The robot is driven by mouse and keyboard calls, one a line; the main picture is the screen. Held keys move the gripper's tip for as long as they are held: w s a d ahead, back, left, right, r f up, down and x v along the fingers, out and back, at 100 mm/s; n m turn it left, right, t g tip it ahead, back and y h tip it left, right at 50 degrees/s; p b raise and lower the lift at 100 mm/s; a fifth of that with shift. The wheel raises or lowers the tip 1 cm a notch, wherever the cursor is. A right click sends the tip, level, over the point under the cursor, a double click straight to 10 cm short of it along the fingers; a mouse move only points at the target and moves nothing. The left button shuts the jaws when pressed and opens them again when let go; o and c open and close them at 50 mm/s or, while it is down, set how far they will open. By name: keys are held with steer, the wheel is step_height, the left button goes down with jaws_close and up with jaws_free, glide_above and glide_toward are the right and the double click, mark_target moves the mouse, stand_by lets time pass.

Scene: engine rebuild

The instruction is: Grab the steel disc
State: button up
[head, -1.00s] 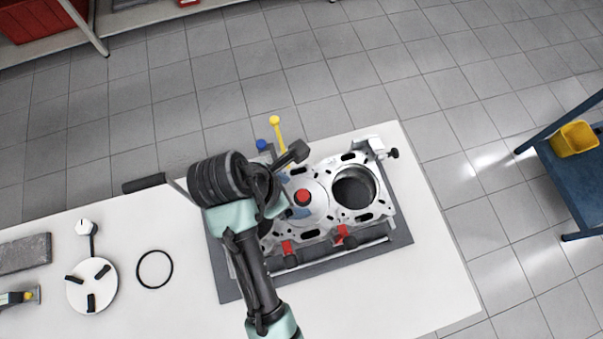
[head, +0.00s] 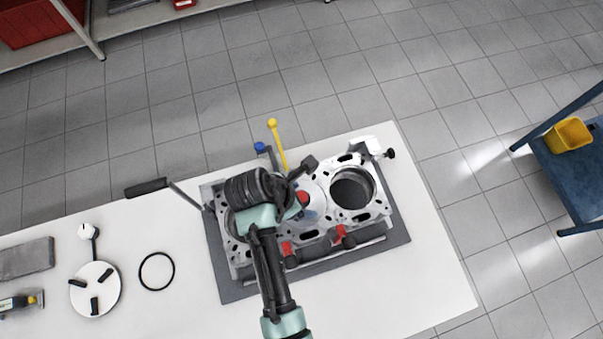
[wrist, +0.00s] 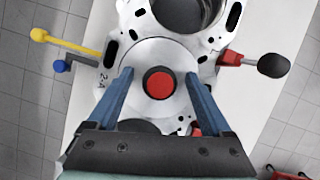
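The steel disc (wrist: 153,54) is a flat, pale round plate with a red-topped black knob (wrist: 159,84) at its middle. It lies on the engine block (wrist: 206,24), beside an open bore. In the head view the disc (head: 319,207) is partly hidden by my arm, and its red knob just shows. My gripper (wrist: 160,75) is open, with its two blue fingers on either side of the knob, over the disc. Whether the fingers touch anything cannot be told.
Yellow-tipped (head: 278,142) and blue-tipped (head: 260,147) levers stand at the block's back edge. Red clamps (head: 287,249) sit along its front. A black ring (head: 157,271) and a white three-pad disc (head: 95,289) lie left. The white table's (head: 420,290) right front is clear.

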jaws_close()
steer(key=shift+r, duration=0.1)
stand_by(0.3)
